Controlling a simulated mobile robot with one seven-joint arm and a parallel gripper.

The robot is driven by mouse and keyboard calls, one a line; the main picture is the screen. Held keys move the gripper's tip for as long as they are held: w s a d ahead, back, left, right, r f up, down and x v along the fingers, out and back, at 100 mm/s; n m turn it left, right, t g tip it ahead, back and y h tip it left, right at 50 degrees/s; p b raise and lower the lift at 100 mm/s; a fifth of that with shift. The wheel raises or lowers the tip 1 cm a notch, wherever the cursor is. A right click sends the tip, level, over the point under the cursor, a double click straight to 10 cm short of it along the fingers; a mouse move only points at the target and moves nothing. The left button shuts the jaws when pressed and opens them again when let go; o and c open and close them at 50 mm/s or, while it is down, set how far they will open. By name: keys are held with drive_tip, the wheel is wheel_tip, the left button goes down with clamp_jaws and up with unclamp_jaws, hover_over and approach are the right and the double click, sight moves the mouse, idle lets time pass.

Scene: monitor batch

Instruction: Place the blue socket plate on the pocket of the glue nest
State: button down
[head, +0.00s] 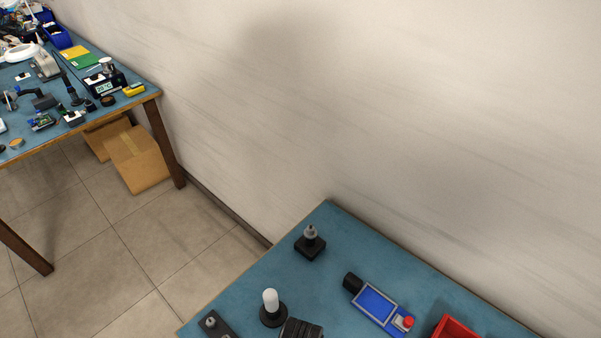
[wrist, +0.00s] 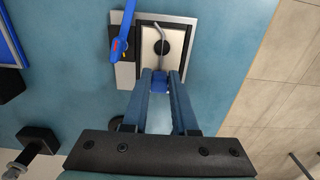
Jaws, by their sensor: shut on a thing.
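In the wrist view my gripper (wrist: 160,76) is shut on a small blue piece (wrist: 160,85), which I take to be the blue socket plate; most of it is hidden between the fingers. Just beyond the fingertips is a dark-framed fixture with a pale inner face (wrist: 180,40) and a dark round spot, likely the glue nest. A thin bent grey rod (wrist: 161,33) shows over it, and I cannot tell what it is fixed to. Whether the held piece touches the fixture cannot be told. The head view does not show my gripper, the plate or the nest.
A blue tool with a red mark (wrist: 122,32) is close left of the fixture. In the head view, the near blue bench (head: 350,255) holds a black-based post (head: 310,243), a white-topped stand (head: 271,305), a blue device (head: 377,303) and a red bin (head: 455,327). A cluttered bench stands far left.

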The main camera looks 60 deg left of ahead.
drive_tip(key=shift+f, duration=0.1)
drive_tip(key=c, duration=0.7)
unclamp_jaws()
wheel_tip(320, 180, up, 12)
drive_tip(key=shift+p, duration=0.4)
